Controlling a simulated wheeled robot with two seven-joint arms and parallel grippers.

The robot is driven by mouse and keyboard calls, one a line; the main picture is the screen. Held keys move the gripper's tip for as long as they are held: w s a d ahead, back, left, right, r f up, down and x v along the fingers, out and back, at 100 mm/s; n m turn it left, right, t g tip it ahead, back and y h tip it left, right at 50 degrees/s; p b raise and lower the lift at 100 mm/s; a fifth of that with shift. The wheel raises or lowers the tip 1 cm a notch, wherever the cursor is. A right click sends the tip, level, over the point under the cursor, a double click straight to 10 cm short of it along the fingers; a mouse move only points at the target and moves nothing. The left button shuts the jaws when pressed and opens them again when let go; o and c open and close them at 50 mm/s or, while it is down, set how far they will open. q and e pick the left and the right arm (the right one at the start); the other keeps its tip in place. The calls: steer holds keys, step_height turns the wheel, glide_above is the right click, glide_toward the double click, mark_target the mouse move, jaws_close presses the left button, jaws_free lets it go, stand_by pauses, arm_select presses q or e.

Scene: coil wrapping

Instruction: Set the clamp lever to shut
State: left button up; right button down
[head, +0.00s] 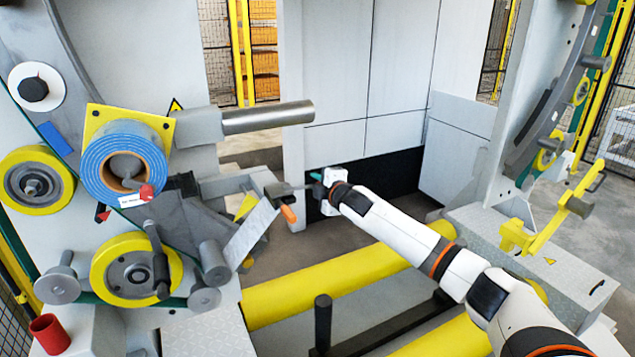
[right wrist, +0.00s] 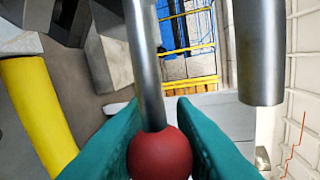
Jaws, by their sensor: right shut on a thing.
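The clamp lever is a grey rod (right wrist: 147,75) ending in a red ball knob (right wrist: 160,154) in the right wrist view. My right gripper (head: 316,184), with teal fingers, is shut on the knob, one finger on each side. In the head view the rod (head: 297,187) runs roughly level from a grey clamp block (head: 268,184) to my gripper, and the knob is hidden by the gripper. An orange handle (head: 288,214) hangs below the block, apart from my fingers. My left gripper is not in view.
A thick grey bar (head: 268,117) juts out above the lever. A blue tape roll (head: 123,163) sits on the left machine wall. A yellow roller (head: 345,284) lies below my right arm. A yellow bracket (head: 548,222) stands on the right side.

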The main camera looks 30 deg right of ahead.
stand_by(0.4)
steer(key=c, duration=1.2)
jaws_free()
steer(key=shift+c, duration=0.2)
steer(key=shift+s, duration=0.1)
steer(key=shift+s, duration=0.35)
steer(key=s+r+b, duration=0.2)
steer(key=s+b, duration=0.1)
steer(key=s, duration=0.8)
steer(key=shift+a+r, duration=0.2)
steer(key=shift+a, duration=0.1)
